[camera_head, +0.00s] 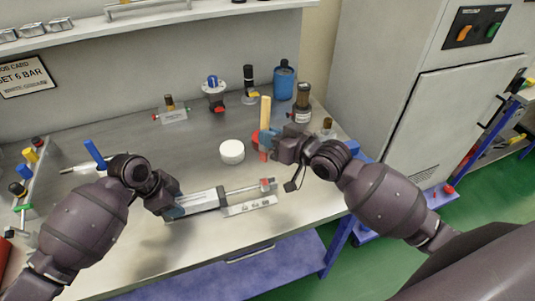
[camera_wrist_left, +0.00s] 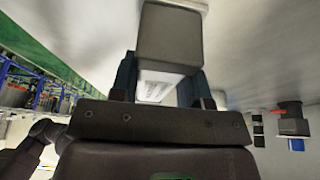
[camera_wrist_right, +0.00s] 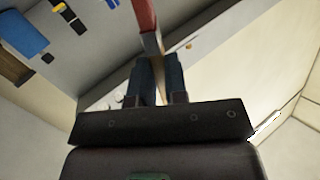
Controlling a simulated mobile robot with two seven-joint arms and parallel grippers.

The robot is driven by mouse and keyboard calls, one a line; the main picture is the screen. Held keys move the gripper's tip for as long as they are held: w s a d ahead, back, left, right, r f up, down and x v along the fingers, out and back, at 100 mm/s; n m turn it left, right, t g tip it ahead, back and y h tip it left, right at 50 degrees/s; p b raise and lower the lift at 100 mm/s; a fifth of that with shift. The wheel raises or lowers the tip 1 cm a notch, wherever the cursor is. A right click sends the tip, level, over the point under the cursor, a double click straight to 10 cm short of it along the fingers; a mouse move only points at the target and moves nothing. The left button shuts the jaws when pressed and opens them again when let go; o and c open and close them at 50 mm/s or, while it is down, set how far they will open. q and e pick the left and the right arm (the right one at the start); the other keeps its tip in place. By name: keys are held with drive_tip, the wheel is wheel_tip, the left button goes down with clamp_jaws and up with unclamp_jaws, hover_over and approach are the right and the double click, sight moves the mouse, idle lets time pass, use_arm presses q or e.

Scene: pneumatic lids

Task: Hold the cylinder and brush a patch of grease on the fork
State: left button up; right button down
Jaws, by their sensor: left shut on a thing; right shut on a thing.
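The cylinder (camera_head: 205,198) lies along the front of the bench, its rod pointing right to a fork (camera_head: 267,185) at the rod end. My left gripper (camera_head: 176,207) is shut on the cylinder's left end; its grey end block (camera_wrist_left: 170,40) shows between the fingers in the left wrist view. My right gripper (camera_head: 268,142) is shut on a brush (camera_head: 265,112) with a wooden handle and a red lower part, held roughly upright above and behind the fork. The brush also shows in the right wrist view (camera_wrist_right: 148,22). I cannot tell whether the brush carries grease.
A round white tub (camera_head: 232,152) stands behind the cylinder. A labelled strip (camera_head: 250,206) lies in front of the rod. A blue container (camera_head: 284,82) and a brown bottle (camera_head: 303,100) stand at the back right. Small coloured parts (camera_head: 30,157) line the left edge.

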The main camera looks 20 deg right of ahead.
use_arm(q)
drive_tip(key=o, duration=0.9)
drive_tip(key=shift+o, duration=0.2)
